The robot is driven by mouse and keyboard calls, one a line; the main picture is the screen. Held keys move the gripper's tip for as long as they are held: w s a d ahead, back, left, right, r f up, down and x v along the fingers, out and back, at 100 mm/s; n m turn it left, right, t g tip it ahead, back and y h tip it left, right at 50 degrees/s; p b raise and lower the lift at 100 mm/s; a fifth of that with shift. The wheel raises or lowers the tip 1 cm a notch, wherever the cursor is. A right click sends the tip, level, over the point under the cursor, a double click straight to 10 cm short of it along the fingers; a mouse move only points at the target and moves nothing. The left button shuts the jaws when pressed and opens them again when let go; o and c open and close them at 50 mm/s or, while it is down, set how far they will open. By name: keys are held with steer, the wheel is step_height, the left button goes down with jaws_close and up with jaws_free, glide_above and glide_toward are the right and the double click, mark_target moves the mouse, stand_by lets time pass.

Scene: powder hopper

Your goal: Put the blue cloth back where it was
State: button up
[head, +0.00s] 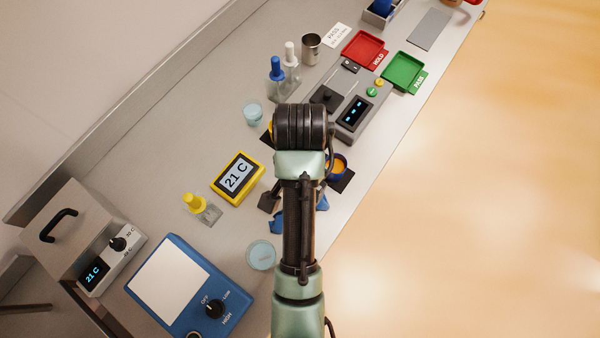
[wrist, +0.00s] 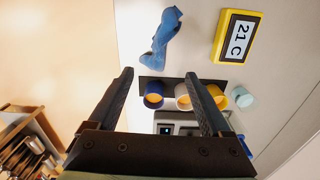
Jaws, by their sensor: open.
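The blue cloth (wrist: 165,38) lies crumpled on the grey bench in the wrist view, at the top and beyond my fingertips. In the head view parts of the blue cloth (head: 277,222) show on both sides of my arm, which hides its middle. My gripper (wrist: 159,78) is open, with nothing between its fingers in the wrist view. The cloth is apart from the fingers in that view; the height between them is hard to tell. In the head view my arm mostly hides the gripper.
A dark mat (wrist: 205,82) carries several cups of yellow powder, among them a blue cup (wrist: 153,101), close to my fingers. A yellow 21 C display (head: 238,178) stands left of my arm. A clear, pale-blue-topped jar (head: 261,255) and a blue hotplate (head: 185,290) are nearer.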

steer(key=shift+w, duration=0.1)
stand_by(0.3)
steer(key=w+r+n+t+b, duration=0.25)
steer(key=w+r+t, duration=0.4)
steer(key=w, duration=0.45)
steer(key=w+r+n+t+b, duration=0.1)
steer(key=w+r+t+b, duration=0.2)
steer(key=r, duration=0.5)
steer(key=w+r+t+b, duration=0.1)
steer(key=w+r+t, duration=0.3)
steer(key=r, duration=0.5)
steer(key=s+r+n+t+b, duration=0.3)
steer(key=r+t, duration=0.5)
steer(key=r, duration=0.9)
steer(key=s+r+n+t, duration=0.1)
steer(key=s+r+t, duration=0.5)
steer(key=s+r, duration=0.5)
steer(key=shift+r+b, duration=0.45)
steer(key=shift+r, duration=0.2)
